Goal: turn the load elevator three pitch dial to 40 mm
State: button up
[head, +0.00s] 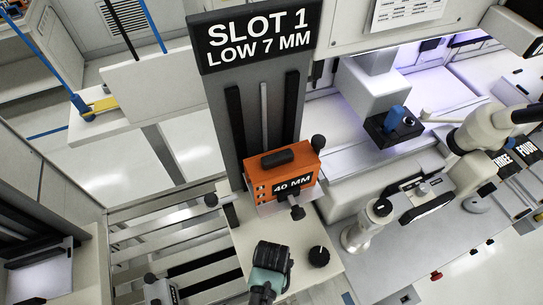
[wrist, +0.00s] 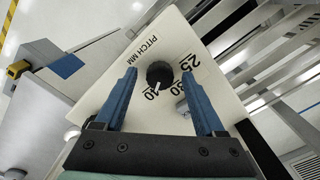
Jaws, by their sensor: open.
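The pitch dial is a round black knob (wrist: 160,75) on a pale plate marked PITCH MM, with 25, 30 and 40 around it. Its white pointer line faces the printed 40, or very near it. In the head view a black knob (head: 319,256) stands on the pale shelf, to the right of my gripper (head: 268,262). In the wrist view my gripper (wrist: 160,76) is open, its blue fingers on either side of the knob with gaps between. I cannot tell how far the fingertips are above the plate. No elevator number is readable on this plate.
An orange magazine (head: 284,172) labelled 40 MM stands on the elevator behind the shelf, under a sign (head: 256,36) reading SLOT 1 LOW 7 MM. A microscope (head: 470,140) and bonder parts fill the right. Slatted rails (head: 165,235) lie to the left.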

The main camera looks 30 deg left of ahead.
notch_tip(320, 180, up, 13)
jog(key=b, duration=0.1)
dwell(0.4)
jog(key=shift+f, duration=0.1)
dwell(0.3)
